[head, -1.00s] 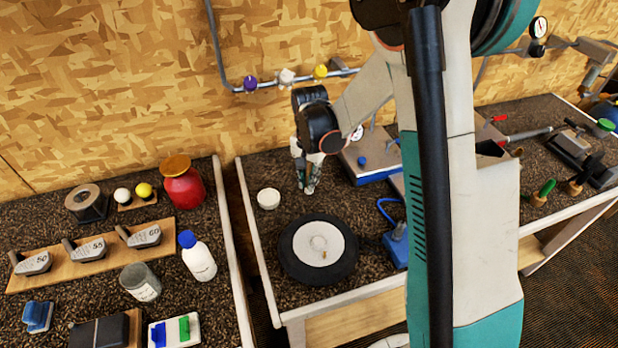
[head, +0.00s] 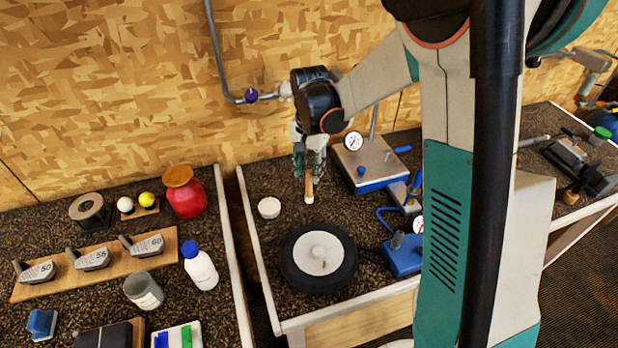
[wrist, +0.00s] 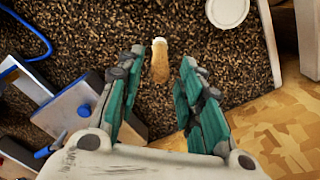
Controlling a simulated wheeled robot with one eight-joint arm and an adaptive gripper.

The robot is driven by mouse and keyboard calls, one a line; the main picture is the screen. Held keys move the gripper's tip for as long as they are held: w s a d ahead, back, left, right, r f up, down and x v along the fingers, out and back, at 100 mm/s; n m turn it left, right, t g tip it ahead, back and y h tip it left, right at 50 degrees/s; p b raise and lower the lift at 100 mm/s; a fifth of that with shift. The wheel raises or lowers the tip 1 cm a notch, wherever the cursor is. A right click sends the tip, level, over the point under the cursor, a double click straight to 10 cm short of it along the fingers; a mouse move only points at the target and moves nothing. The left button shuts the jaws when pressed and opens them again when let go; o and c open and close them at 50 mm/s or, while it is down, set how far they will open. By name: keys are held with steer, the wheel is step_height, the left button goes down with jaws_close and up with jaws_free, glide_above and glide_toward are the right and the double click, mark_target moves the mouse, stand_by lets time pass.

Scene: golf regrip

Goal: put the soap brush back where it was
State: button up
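The soap brush (head: 309,188) has a tan handle and a white end. In the head view it shows just below my gripper (head: 309,167), white end lowest, over the dark bench top between a white round tub and a black ring. In the wrist view, the brush (wrist: 160,62) lies in the gap between the two teal fingers (wrist: 162,56), with bare space on both sides of it. My gripper looks open and not pressing on the handle. I cannot tell for sure whether the brush stands upright or touches the bench.
The white tub (head: 269,208) is to the left and the black ring with a pale disc (head: 318,253) is in front. A blue-based device with a gauge (head: 365,160) and a blue clamp (head: 403,255) stand to the right. The bench's left rim (head: 252,235) is pale.

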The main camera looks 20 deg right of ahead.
step_height(320, 180, up, 4)
steer(key=shift+f+p, duration=0.1)
steer(key=shift+p, duration=0.2)
steer(key=shift+s+r, duration=0.2)
steer(key=shift+r, duration=0.4)
steer(key=s+r+n+t, duration=0.3)
steer(key=s+r+n, duration=0.1)
steer(key=s+r, duration=0.5)
steer(key=s+r+n+t, duration=0.2)
steer(key=s+n+t, duration=0.2)
steer(key=s, duration=0.9)
steer(key=shift+n, duration=0.5)
steer(key=shift+r, duration=0.1)
